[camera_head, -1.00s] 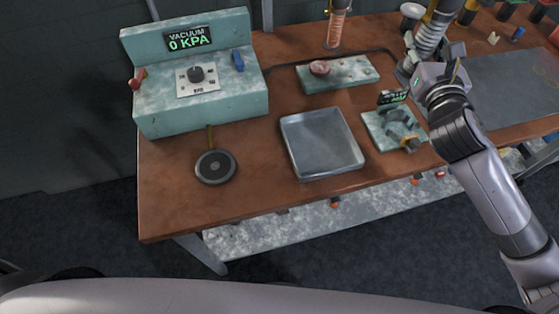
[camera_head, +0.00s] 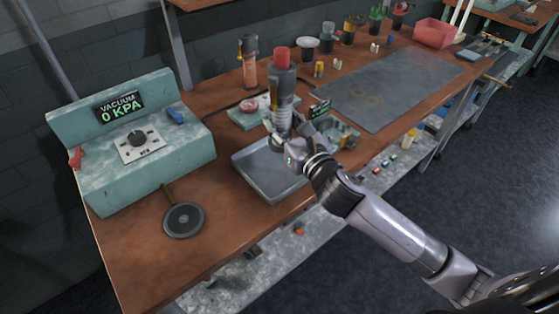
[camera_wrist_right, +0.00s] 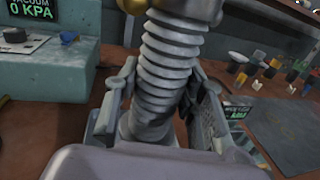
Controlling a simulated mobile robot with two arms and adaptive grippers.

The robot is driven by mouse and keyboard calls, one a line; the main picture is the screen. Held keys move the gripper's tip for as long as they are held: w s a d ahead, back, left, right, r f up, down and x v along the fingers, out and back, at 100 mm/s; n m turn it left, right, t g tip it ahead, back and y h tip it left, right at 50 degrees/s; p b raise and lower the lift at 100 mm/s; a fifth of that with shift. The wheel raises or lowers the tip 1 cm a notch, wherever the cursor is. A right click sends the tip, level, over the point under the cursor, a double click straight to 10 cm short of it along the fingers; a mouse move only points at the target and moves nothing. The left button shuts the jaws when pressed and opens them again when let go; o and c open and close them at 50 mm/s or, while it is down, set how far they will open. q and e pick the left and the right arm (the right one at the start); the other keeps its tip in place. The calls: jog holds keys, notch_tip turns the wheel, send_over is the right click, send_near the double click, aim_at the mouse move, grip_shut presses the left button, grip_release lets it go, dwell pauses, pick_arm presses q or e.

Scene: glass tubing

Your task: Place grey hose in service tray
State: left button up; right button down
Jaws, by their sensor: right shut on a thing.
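The service tray (camera_head: 262,180) is a shallow grey metal tray near the table's front edge. The gripper and hose appear over its far right part. The hose's lower end is hidden, so I cannot tell whether it touches the tray. My left gripper is not in view.
The teal vacuum box (camera_head: 140,150) stands left of the tray, with a round black disc (camera_head: 184,220) in front of it. A teal block (camera_head: 248,116) lies behind the tray. A teal fixture (camera_head: 345,132) is to its right, and a dark mat (camera_head: 390,88) lies beyond.

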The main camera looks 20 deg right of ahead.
notch_tip(320, 180, down, 6)
jog(key=shift+s+a+r+b, duration=0.1)
jog(key=shift+b, duration=0.35)
jog(key=shift+f, duration=0.55)
jog(key=shift+f+b, duration=0.5)
jog(key=shift+f, duration=1.55)
jog(key=shift+f, duration=0.1)
jog(key=c, duration=1.5)
grip_release()
jog(key=shift+f, duration=0.15)
jog(key=o, duration=0.5)
jog(key=shift+c, duration=0.2)
